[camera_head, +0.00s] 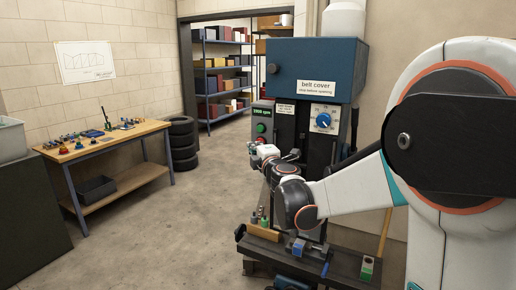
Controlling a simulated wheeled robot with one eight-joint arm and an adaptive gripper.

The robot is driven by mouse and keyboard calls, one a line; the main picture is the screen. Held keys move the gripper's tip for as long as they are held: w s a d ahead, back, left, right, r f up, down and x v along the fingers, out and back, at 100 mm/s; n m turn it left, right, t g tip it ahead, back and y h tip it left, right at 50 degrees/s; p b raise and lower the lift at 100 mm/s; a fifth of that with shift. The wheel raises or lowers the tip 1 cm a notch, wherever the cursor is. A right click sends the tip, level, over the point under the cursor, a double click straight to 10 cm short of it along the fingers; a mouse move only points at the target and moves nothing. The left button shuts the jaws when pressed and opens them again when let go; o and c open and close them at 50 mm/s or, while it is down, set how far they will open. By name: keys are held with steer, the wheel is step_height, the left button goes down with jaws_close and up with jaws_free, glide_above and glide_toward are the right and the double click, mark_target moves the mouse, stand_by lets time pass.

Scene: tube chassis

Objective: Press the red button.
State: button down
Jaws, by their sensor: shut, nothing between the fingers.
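A drill press with a blue belt cover (316,66) stands right of centre. On its left front is a control panel with a lit green display (262,112) and a green button (261,127) below it. My gripper (255,151) is small in view, in front of the lower panel, shut and empty. I cannot tell whether it touches the panel.
My arm covers much of the right side. A dark machine table (345,264) with a blue vise (297,246) lies below my wrist. A wooden workbench (105,142), stacked tires (182,145) and shelves (205,88) stand further left and behind. The floor (170,235) between is clear.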

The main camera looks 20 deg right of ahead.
steer(key=s+a+p, duration=0.1)
steer(key=s+a, duration=0.1)
steer(key=s, duration=0.9)
steer(key=shift+s+a, duration=0.35)
steer(key=shift+r, duration=0.1)
